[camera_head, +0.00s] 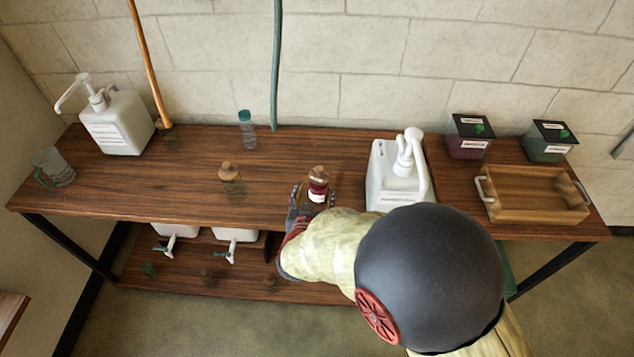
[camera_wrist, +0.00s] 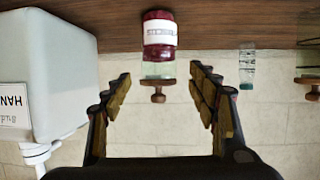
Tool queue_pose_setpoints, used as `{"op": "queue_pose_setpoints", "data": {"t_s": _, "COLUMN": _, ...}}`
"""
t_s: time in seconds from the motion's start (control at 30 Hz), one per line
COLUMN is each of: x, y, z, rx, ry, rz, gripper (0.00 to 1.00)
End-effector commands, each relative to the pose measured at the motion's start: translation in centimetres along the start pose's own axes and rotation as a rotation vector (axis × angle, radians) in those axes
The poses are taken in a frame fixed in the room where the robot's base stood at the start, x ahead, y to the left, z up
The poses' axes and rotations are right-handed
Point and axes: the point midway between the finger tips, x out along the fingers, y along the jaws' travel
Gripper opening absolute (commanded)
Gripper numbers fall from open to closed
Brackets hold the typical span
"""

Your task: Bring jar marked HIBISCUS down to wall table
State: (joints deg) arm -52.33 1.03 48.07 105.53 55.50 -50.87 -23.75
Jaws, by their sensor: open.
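A small glass jar with dark red contents, a white label and a wooden knobbed lid (camera_head: 318,190) stands upright on the long wooden table (camera_head: 190,185). It also shows, upside down, in the wrist view (camera_wrist: 159,40), where its label appears to read HIBISCUS. My gripper (camera_head: 299,196) is open and empty at the table's front edge, just left of and beside the jar in the head view. In the wrist view my fingers (camera_wrist: 160,74) spread to either side of the jar's lid. I see no contact with the jar.
A white pump jug (camera_head: 385,180) stands right of the jar, another (camera_head: 118,125) at far left. A lidded glass jar (camera_head: 231,180) and a bottle (camera_head: 247,130) stand left. A wooden tray (camera_head: 535,212) and two dark boxes (camera_head: 468,140) (camera_head: 546,143) are at right. A lower shelf (camera_head: 190,278) holds white containers.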

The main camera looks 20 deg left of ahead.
Motion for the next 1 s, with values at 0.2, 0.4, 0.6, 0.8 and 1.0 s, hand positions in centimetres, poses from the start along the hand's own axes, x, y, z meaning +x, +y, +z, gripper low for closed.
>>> {"op": "queue_pose_setpoints", "data": {"t_s": 0.2, "x": -3.4, "y": -0.1, "z": -0.2, "rx": 0.000, "ry": 0.000, "rz": -0.002, "gripper": 0.59}}
{"op": "queue_pose_setpoints", "data": {"t_s": 0.4, "x": -4.4, "y": 0.0, "z": 0.0, "rx": 0.000, "ry": -0.001, "rz": -0.001, "gripper": 0.59}}
{"op": "queue_pose_setpoints", "data": {"t_s": 0.6, "x": -4.4, "y": 0.0, "z": 0.1, "rx": 0.000, "ry": 0.000, "rz": 0.000, "gripper": 0.59}}
{"op": "queue_pose_setpoints", "data": {"t_s": 0.8, "x": -4.4, "y": 0.0, "z": 0.0, "rx": 0.001, "ry": 0.000, "rz": 0.000, "gripper": 0.59}}
{"op": "queue_pose_setpoints", "data": {"t_s": 1.0, "x": -4.4, "y": -0.2, "z": 0.6, "rx": 0.019, "ry": -0.022, "rz": -0.009, "gripper": 0.59}}
